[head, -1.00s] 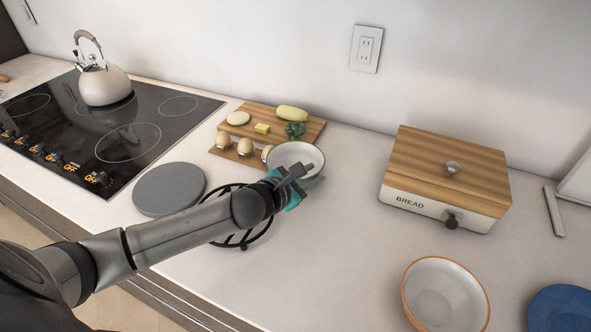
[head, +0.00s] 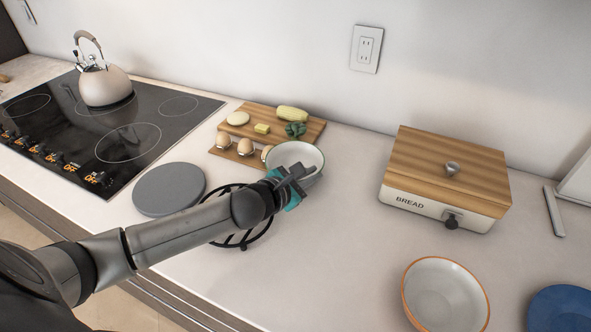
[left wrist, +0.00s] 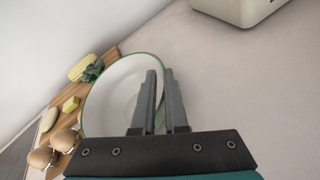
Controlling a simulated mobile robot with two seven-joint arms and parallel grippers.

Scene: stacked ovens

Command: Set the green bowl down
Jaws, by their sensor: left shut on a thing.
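The green bowl (head: 297,152) is white inside with a thin green rim. It is at the counter's middle, just in front of the cutting board. My left gripper (head: 294,174) is shut on the near side of its rim. In the left wrist view the bowl (left wrist: 112,92) shows left of the fingers (left wrist: 161,90), with its rim passing between them. The arm and fingers hide part of the bowl. I cannot tell whether its base touches the counter. My right gripper is not in view.
A black wire trivet (head: 257,232) lies under my forearm, beside a grey round mat (head: 168,188). A wooden board (head: 262,113) with food and several eggs stands behind. A bread box (head: 440,180), an orange-rimmed bowl (head: 445,295) and blue plate (head: 562,308) are right. The counter between is clear.

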